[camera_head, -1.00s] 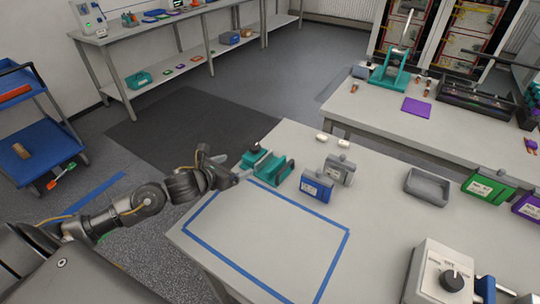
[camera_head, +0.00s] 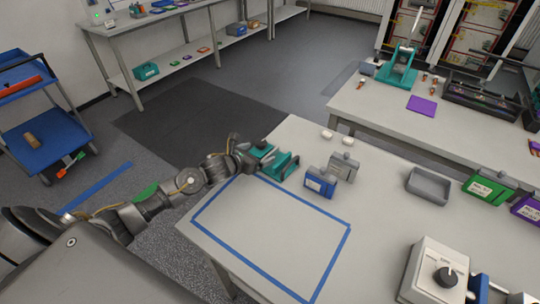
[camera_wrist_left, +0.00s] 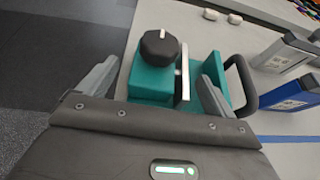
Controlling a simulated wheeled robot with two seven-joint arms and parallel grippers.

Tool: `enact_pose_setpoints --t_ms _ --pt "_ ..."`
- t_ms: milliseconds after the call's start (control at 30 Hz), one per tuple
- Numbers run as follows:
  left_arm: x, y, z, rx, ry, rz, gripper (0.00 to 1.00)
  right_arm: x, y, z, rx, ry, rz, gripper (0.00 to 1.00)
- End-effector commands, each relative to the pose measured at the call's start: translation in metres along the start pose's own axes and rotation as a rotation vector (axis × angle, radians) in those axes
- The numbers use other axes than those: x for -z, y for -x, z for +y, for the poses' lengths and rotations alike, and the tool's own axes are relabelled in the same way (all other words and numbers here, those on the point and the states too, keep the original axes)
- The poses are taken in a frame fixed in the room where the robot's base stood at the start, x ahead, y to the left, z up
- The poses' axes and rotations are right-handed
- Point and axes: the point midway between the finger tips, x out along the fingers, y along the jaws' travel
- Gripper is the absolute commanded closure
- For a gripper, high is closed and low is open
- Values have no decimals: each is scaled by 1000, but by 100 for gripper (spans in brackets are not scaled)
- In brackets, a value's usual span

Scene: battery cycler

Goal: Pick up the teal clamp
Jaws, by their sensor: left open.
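The teal clamp (camera_head: 283,166) sits at the left edge of the near table, just beyond the blue tape outline. In the left wrist view the clamp (camera_wrist_left: 150,82) shows a teal block with a black knob on top, a light metal plate and a dark curved handle at its right. My left gripper (camera_head: 258,160) is at the clamp's left end. In the left wrist view its open fingers (camera_wrist_left: 155,85) stand on either side of the teal block, the right finger close to the metal plate. Contact cannot be told. My right gripper is not in view.
A blue labelled box (camera_head: 320,182) and a grey one (camera_head: 343,166) stand right of the clamp. A grey tray (camera_head: 428,186) and a dial box (camera_head: 437,270) are farther right. Two small white pieces (camera_head: 327,135) lie behind. The blue-taped area (camera_head: 270,240) is empty.

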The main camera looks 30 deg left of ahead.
Motion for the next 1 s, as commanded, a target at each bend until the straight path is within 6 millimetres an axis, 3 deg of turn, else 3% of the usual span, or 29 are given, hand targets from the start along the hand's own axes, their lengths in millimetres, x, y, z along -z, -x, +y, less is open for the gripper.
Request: enact_pose_setpoints --t_ms 200,467,1000 --pt "-2 -21 0 -1 0 -1 9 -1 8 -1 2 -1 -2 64" --pt "0 -23 0 0 -2 0 9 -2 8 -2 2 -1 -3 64" --pt "-3 -22 0 -1 -1 -5 78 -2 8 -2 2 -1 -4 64"
